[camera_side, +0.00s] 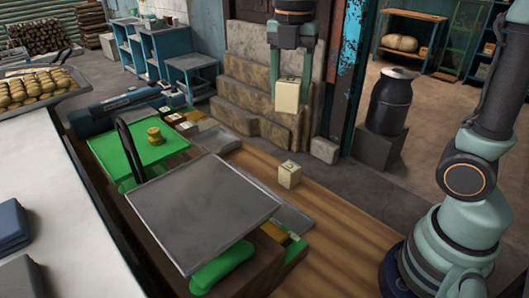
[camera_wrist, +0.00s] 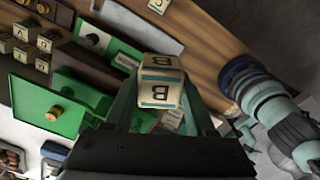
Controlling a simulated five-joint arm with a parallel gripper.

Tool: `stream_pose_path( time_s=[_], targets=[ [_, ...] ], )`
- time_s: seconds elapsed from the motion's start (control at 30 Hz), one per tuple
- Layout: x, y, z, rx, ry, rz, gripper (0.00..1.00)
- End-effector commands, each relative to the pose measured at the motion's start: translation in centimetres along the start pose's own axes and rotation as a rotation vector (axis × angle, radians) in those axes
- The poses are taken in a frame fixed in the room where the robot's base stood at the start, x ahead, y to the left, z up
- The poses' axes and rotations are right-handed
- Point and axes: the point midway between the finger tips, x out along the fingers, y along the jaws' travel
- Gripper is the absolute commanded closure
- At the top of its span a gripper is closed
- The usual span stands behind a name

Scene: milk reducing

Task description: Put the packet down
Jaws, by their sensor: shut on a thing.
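My gripper (camera_side: 290,84) is shut on a cream packet (camera_side: 287,98) and holds it upright in the air, above and behind the wooden table (camera_side: 340,222). In the wrist view the held packet (camera_wrist: 160,82) sits between the two fingers and shows a dark letter B and blue-green bands. A second, similar packet (camera_side: 289,174) stands on the bare wood, below the held one in the side view and apart from it. A packet also shows at the top edge of the wrist view (camera_wrist: 163,5).
A large grey metal plate (camera_side: 205,205) covers the table's middle. A green panel (camera_side: 150,152) with a brass knob (camera_side: 154,134) lies left of it. Several packets (camera_wrist: 20,50) stand in rows at the wrist view's left. Bare wood is free right of the plate.

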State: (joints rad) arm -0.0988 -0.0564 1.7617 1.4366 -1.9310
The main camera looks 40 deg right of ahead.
Motion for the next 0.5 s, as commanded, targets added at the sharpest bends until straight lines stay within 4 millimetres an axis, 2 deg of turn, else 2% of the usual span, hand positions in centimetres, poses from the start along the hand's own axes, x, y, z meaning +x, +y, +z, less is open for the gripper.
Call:
stream_pose_path(
  time_s=[0.03,0.2,0.33,0.5],
  targets=[
    [-1.2,1.3,-1.2,-0.066,-0.001,0.003,1.0],
    [-5.2,4.2,-5.2,-0.281,-0.001,0.003,1.0],
    [-8.1,5.6,-8.7,-0.446,0.0,0.001,1.0],
    [-11.7,6.5,-13.6,-0.66,-0.001,0.002,1.0]
  ],
)
